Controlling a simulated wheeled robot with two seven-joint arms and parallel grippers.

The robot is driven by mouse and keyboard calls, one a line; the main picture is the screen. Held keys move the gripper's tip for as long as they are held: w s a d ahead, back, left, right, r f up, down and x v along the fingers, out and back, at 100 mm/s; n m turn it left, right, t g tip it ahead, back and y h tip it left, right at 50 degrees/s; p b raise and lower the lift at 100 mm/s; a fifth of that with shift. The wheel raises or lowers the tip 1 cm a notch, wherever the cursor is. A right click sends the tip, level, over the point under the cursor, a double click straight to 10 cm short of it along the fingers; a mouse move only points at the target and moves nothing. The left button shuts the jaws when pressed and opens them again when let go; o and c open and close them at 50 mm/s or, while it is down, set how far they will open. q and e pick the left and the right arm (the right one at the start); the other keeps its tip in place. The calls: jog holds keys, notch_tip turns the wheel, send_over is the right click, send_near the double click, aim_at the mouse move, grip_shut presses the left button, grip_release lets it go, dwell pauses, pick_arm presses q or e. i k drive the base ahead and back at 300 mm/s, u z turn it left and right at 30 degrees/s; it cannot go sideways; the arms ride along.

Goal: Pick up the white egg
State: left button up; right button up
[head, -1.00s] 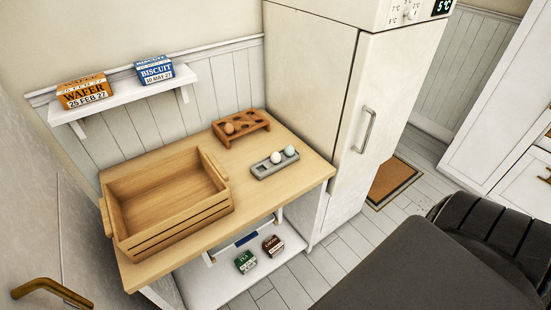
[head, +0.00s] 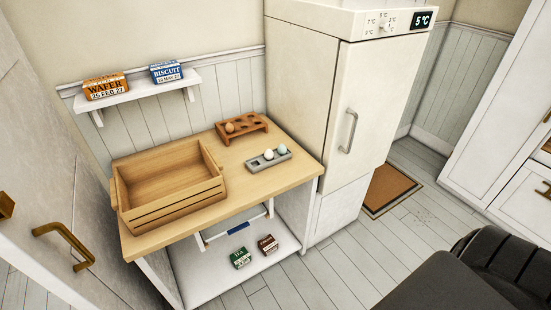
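The white egg (head: 268,154) sits in a grey egg tray (head: 256,164) on the wooden worktop, near its right end. A pale blue egg (head: 282,149) sits just right of it in the same tray. A brown egg (head: 230,127) sits in a reddish-brown wooden egg rack (head: 258,121) behind the tray. Neither of my grippers shows in the head view.
A slatted wooden crate (head: 178,205) takes up the worktop's left side. A tall white fridge (head: 300,100) stands close to the right. A wall shelf (head: 135,92) holds wafer and biscuit boxes. Bare worktop (head: 235,180) lies between crate and tray.

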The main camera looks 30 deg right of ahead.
aim_at(269, 155)
jog(key=z, duration=0.7)
jog(key=i, duration=0.55)
jog(key=u, duration=0.75)
